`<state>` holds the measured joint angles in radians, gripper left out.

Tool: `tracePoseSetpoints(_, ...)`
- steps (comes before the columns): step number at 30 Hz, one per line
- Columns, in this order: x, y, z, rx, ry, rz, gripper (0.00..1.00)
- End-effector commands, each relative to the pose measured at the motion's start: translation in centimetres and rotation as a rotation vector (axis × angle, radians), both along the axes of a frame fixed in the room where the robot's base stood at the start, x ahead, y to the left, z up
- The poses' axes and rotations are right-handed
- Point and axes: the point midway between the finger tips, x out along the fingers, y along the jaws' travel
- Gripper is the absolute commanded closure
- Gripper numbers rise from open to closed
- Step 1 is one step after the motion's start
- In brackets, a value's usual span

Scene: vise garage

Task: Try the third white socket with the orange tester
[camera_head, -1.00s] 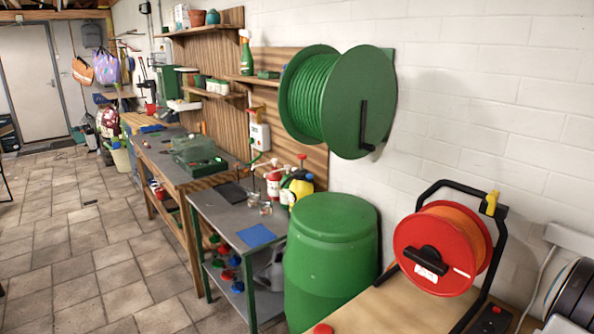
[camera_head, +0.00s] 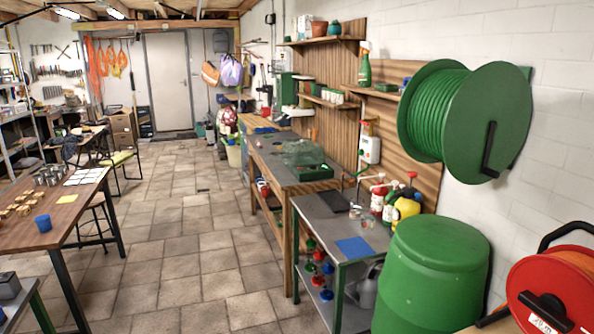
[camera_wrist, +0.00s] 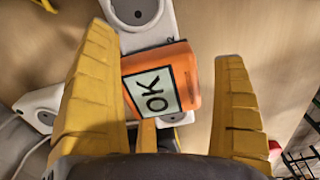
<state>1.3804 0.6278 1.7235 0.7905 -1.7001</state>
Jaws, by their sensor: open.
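In the camera_wrist view, the orange tester (camera_wrist: 192,62) has a pale display reading "OK" and lies between the yellow fingers of my gripper (camera_wrist: 165,48). The fingers are open, with a clear gap on the right side of the tester. The tester covers part of a white socket strip. One round white socket (camera_wrist: 135,12) shows above it, with a "2" mark near the tester's top edge. Another white socket (camera_wrist: 45,116) shows at lower left. The tester's underside is hidden, so I cannot tell whether it is plugged in. The camera_head view does not show my gripper or the tester.
In the camera_head view, a red cable reel (camera_head: 555,285) stands at lower right beside a green barrel (camera_head: 430,285). A grey workbench (camera_head: 345,222) runs along the right wall. A wooden table (camera_head: 75,205) stands at left. The tiled floor (camera_head: 195,240) between them is mostly clear.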

Motion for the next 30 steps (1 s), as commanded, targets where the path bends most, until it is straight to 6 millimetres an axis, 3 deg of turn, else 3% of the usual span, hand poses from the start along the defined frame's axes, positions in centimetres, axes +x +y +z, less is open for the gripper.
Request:
tracePoseSetpoints(18, 0.01, -0.01, 0.02, 0.000, 0.000, 0.000, 0.11)
tracePoseSetpoints(30, 0.00, -0.01, 0.01, 0.000, 0.000, 0.000, 0.47)
